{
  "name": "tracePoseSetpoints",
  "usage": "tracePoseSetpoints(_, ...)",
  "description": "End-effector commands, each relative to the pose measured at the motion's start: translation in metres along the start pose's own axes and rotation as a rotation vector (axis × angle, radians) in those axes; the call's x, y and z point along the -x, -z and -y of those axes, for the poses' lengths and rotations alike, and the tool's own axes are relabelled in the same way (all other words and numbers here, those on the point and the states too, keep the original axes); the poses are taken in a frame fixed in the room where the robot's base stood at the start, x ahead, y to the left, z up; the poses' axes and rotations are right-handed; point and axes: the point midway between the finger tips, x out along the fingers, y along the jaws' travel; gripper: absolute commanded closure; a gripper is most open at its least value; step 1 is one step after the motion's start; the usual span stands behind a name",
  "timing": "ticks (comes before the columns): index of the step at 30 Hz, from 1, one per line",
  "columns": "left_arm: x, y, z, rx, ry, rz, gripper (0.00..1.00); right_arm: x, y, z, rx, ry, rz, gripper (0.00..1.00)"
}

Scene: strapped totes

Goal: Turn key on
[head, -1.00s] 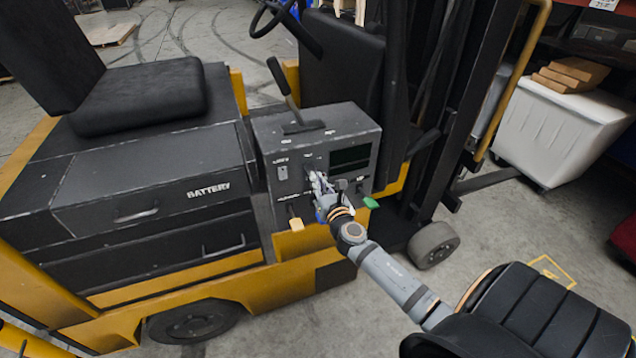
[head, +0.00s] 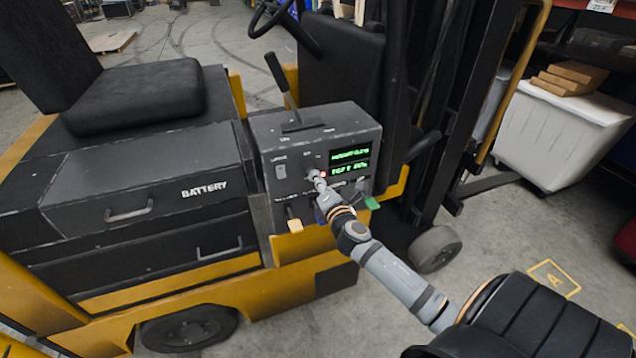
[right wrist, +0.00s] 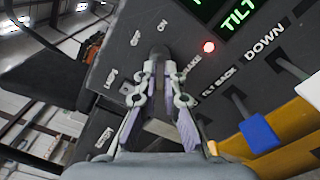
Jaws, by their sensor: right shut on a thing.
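The dark control box (head: 287,201) stands on the forklift's side, and its display (head: 350,162) is lit with green text. My right gripper (head: 314,176) is at the front of this box. In the right wrist view my right gripper (right wrist: 160,70) is shut on the small dark key (right wrist: 158,52). The key is beside the OFF and ON labels, and its tip is partly hidden by the fingers. A red lamp (right wrist: 208,47) glows next to the key. My left gripper is not in view.
A tall lever (head: 281,78) rises from the box top. A white bin (head: 562,135) stands at the right.

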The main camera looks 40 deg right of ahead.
Motion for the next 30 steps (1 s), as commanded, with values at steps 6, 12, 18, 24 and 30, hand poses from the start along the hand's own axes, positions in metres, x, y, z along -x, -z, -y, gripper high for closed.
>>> tracePoseSetpoints(6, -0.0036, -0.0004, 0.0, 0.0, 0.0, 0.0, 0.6, 0.0001, 0.0003, 0.0015, -0.058, 0.002, 0.001, 1.0)
tracePoseSetpoints(12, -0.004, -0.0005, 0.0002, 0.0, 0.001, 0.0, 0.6, 0.0001, 0.0002, 0.0014, -0.077, 0.003, 0.0, 1.0)
tracePoseSetpoints(18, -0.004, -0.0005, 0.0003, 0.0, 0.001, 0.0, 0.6, 0.0001, 0.0002, 0.0013, -0.078, 0.003, 0.0, 1.0)
tracePoseSetpoints(24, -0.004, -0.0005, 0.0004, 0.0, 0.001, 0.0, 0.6, 0.0001, 0.0002, 0.0013, -0.078, 0.002, 0.0, 0.82)
tracePoseSetpoints(30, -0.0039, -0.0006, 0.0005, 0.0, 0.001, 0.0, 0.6, 0.0001, 0.0001, 0.0009, -0.076, 0.001, 0.0, 0.7)
